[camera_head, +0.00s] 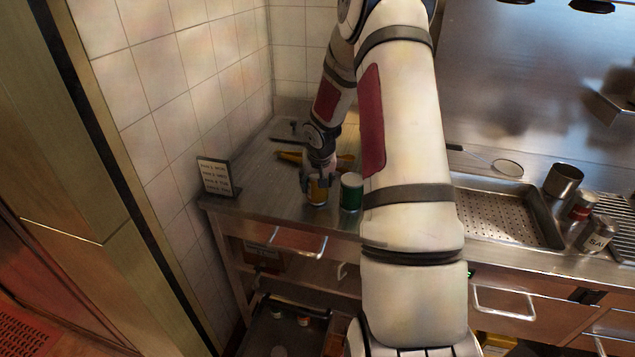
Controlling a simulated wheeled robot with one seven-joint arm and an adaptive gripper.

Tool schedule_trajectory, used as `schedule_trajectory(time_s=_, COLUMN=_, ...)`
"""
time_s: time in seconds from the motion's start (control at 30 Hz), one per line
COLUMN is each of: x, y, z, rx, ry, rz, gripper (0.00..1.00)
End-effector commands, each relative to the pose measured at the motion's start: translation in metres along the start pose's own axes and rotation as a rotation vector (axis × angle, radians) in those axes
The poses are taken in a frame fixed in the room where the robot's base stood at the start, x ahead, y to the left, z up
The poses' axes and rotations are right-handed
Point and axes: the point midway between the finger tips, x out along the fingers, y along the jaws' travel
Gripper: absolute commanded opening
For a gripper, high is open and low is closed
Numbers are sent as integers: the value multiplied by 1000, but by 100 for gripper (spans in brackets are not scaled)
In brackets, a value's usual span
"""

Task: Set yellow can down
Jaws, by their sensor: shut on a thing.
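The yellow can (318,192) is at the front part of the steel counter (262,207), left of my large arm links. My gripper (318,184) reaches down from above and is shut on the yellow can, with its fingers around the can's upper part. The can looks upright. I cannot tell whether its base touches the counter or hangs just above it. A green can (351,194) with a pale top stands close to its right.
A small dark sign (215,177) stands at the counter's left end. Yellow-handled tools (292,157) lie behind my gripper. My arm hides the counter's middle. At right are a perforated tray (497,215), a metal pot (563,180) and a salt container (597,235).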

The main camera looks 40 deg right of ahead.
Motion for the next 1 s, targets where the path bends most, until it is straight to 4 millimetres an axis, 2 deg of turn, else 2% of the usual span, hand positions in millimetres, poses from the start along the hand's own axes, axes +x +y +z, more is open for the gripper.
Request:
schedule_trajectory(time_s=0.4, x=5, y=-1, z=1, rx=-1, ry=2, rz=-1, gripper=12)
schedule_trajectory(time_s=0.43, x=4, y=0, z=2, rx=0, ry=1, rz=-1, gripper=59)
schedule_trajectory(time_s=0.5, x=4, y=0, z=2, rx=0, ry=1, rz=-1, gripper=72)
schedule_trajectory(time_s=0.83, x=3, y=0, z=1, rx=0, ry=1, rz=-1, gripper=72)
schedule_trajectory(time_s=1.0, x=-14, y=1, z=0, rx=1, ry=3, rz=0, gripper=72)
